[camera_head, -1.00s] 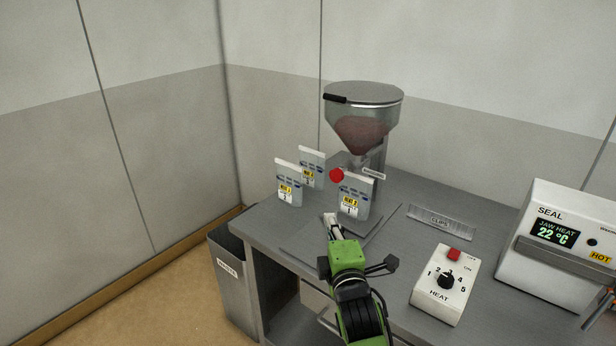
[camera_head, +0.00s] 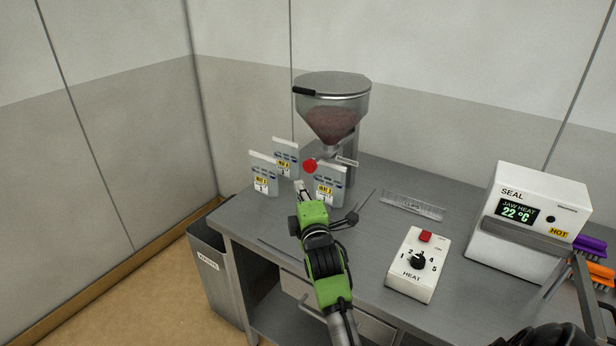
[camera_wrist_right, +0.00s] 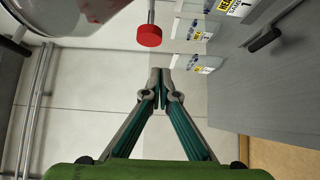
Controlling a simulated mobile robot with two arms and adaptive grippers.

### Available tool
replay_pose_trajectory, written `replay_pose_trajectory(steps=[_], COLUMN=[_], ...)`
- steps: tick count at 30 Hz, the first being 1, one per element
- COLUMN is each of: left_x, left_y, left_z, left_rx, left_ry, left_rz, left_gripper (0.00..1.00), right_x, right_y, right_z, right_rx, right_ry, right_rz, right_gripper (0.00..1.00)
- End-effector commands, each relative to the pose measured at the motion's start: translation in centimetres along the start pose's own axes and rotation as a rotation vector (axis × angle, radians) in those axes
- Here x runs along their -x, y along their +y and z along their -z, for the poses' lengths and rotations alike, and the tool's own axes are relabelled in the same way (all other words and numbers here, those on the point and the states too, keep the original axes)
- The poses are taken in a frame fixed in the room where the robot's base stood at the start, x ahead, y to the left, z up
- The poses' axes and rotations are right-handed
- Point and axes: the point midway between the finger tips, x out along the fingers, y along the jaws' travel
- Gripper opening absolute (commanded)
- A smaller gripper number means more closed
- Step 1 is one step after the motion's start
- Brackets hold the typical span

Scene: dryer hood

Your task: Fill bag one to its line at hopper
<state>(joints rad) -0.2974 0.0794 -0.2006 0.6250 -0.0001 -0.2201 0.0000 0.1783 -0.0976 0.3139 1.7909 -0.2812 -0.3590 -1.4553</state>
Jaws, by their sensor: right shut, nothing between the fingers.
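The hopper (camera_head: 331,120) holds reddish-brown material and stands at the back of the bench; its lower part also shows in the right wrist view (camera_wrist_right: 75,12). A red knob (camera_head: 309,166) sticks out at its outlet and shows in the wrist view (camera_wrist_right: 149,35). Bag one (camera_head: 330,188), pale with a yellow label, stands below the outlet; its fill line cannot be made out. Two similar bags (camera_head: 264,176) (camera_head: 286,157) stand to its left. My right gripper (camera_head: 299,187) is shut and empty, just below the knob and apart from it (camera_wrist_right: 161,73). My left gripper is out of view.
A clear clips tray (camera_head: 413,205) lies right of the hopper. A heat control box (camera_head: 417,266) and a sealer (camera_head: 530,220) reading 22 °C stand farther right, with purple and orange brushes beyond. A grey waste bin (camera_head: 213,270) stands left of the bench.

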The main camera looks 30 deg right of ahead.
Motion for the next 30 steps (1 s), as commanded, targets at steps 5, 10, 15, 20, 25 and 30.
replay_pose_trajectory(steps=[5, 10, 15, 20, 25, 30], left_x=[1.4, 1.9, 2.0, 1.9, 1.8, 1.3], left_y=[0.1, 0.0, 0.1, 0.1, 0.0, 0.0], left_z=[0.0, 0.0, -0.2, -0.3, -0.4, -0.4], left_rx=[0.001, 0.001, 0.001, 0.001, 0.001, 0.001], left_ry=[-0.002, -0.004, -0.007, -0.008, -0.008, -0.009], left_rz=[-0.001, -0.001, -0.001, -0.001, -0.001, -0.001], left_gripper=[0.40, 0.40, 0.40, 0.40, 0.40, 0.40], right_x=[-2.4, -3.4, -3.7, -3.7, -4.1, -5.6], right_y=[0.3, 0.1, 0.0, 0.0, -0.1, -0.1], right_z=[-1.5, -2.5, -2.8, -2.8, -3.2, -4.7], right_rx=[0.001, -0.001, -0.002, -0.002, 0.002, 0.003], right_ry=[-0.002, 0.000, 0.000, 0.000, 0.001, 0.001], right_rz=[0.002, 0.002, 0.000, 0.000, -0.001, -0.001], right_gripper=[0.00, 0.00, 0.00, 0.00, 0.00, 0.00])
